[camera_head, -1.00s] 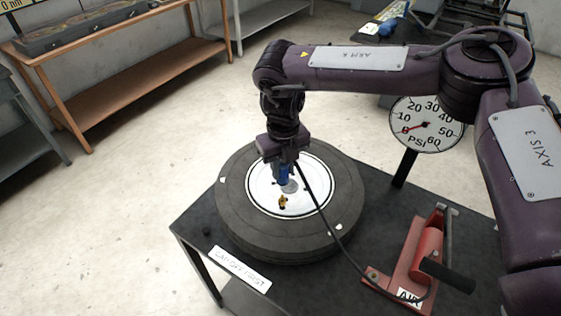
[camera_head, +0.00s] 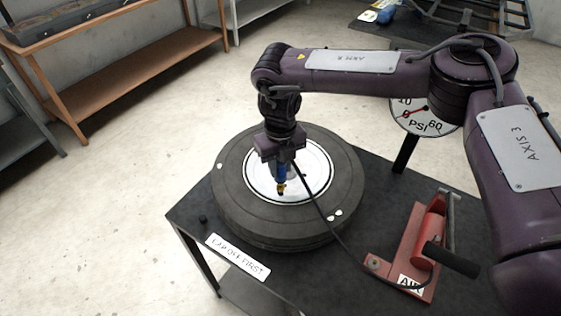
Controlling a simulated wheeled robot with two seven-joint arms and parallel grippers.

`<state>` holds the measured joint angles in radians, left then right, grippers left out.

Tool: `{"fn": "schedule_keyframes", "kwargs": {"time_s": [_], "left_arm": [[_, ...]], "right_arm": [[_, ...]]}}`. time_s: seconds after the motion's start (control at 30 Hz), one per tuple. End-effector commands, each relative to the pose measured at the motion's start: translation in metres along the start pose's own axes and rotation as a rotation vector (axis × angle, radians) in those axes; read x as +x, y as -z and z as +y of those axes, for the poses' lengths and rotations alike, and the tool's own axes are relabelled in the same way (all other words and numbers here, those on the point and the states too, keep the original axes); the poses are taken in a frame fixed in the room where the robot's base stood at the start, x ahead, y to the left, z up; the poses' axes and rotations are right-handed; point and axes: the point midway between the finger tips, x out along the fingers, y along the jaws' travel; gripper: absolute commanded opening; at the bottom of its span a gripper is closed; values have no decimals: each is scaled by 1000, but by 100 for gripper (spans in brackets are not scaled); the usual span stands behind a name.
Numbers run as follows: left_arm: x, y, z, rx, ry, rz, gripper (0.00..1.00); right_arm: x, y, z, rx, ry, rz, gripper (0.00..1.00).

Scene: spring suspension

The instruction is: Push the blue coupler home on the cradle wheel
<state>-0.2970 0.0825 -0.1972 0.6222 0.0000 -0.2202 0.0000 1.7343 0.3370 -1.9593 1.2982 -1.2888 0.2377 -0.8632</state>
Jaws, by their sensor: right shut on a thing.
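The cradle wheel (camera_head: 237,185), a dark tyre with a white hub face, lies flat on a dark table. A small brass piece (camera_head: 281,187) stands on the hub's near side. My right gripper (camera_head: 281,163) points down over the hub and is shut on the blue coupler (camera_head: 282,173). The coupler is directly above the brass piece and appears to meet its top; I cannot tell how far it is seated. A black hose runs from the coupler area across the tyre. My left gripper is not in view.
A red pump (camera_head: 425,245) labelled AIR stands on the table (camera_head: 330,275) right of the wheel. A PSI dial (camera_head: 424,117) is partly hidden behind my arm. A white label plate (camera_head: 237,257) and a small black cap (camera_head: 203,218) lie at the table's near left.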

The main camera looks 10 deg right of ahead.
Motion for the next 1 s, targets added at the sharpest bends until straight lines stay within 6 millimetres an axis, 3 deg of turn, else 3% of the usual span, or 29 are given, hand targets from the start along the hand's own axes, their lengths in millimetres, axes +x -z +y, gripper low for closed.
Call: {"fn": "schedule_keyframes", "kwargs": {"time_s": [1.0], "left_arm": [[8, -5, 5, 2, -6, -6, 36]], "right_arm": [[13, 0, 0, 0, 0, 0, 0]]}}
